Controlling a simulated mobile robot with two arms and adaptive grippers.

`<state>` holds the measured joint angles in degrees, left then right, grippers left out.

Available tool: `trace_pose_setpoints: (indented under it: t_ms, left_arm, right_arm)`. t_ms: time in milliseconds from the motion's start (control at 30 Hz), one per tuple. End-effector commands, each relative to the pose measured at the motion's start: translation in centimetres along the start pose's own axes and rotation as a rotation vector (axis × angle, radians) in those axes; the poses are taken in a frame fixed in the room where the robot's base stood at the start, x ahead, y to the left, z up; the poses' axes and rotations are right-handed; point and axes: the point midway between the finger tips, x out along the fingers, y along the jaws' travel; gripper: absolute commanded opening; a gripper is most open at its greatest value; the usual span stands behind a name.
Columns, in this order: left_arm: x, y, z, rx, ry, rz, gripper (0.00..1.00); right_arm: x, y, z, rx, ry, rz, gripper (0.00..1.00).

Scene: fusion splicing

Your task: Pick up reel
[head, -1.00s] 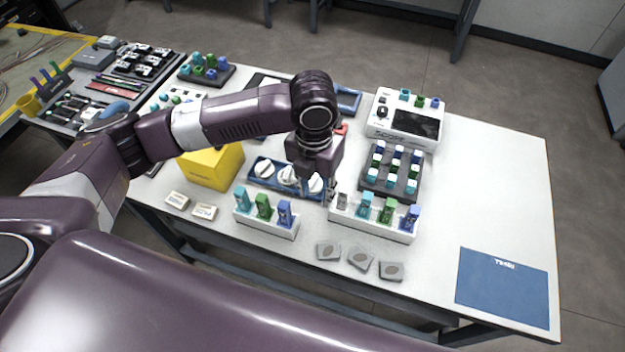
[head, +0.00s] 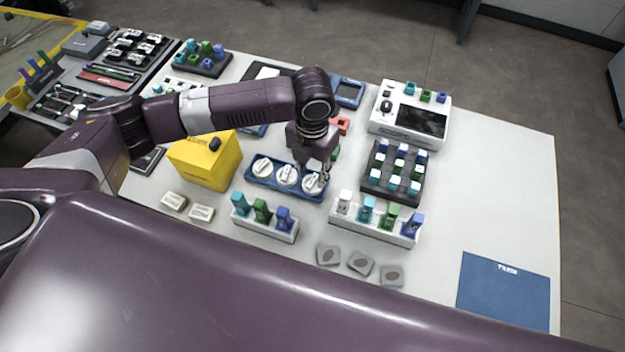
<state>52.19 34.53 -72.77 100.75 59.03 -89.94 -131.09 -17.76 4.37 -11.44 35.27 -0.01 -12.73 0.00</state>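Several white round reels sit in a row in a blue tray (head: 252,181) at the middle of the table. The left reel (head: 263,168) and the middle reel (head: 287,174) show clearly. My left gripper (head: 318,178) points down at the right reel (head: 311,184), over its upper edge. The fingers are small and dark, and I cannot tell whether they are open or touch the reel. My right gripper is not in view.
A yellow box (head: 205,160) stands left of the tray. A white rack (head: 375,226) with coloured clips is at the right front, another rack (head: 264,226) at the left front. A dark block rack (head: 393,172) is to the right. The table's right part is clear apart from a blue mat (head: 503,290).

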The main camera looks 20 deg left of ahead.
Motion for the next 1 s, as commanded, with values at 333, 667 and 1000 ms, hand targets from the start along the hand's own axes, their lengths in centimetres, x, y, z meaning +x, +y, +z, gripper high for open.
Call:
trace_pose_setpoints:
  t_ms: [333, 667, 1000]
  left_arm:
    - [2.2, 0.0, 0.0, 0.002, -0.001, 0.000, 0.31]
    - [2.2, 0.0, 0.0, 0.002, -0.001, 0.000, 0.05]
    - [2.1, 0.0, 0.0, 0.002, -0.001, 0.000, 0.00]
  right_arm:
    - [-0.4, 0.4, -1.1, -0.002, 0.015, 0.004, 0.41]
    - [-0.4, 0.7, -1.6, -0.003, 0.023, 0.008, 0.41]
    - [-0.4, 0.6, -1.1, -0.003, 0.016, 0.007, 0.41]
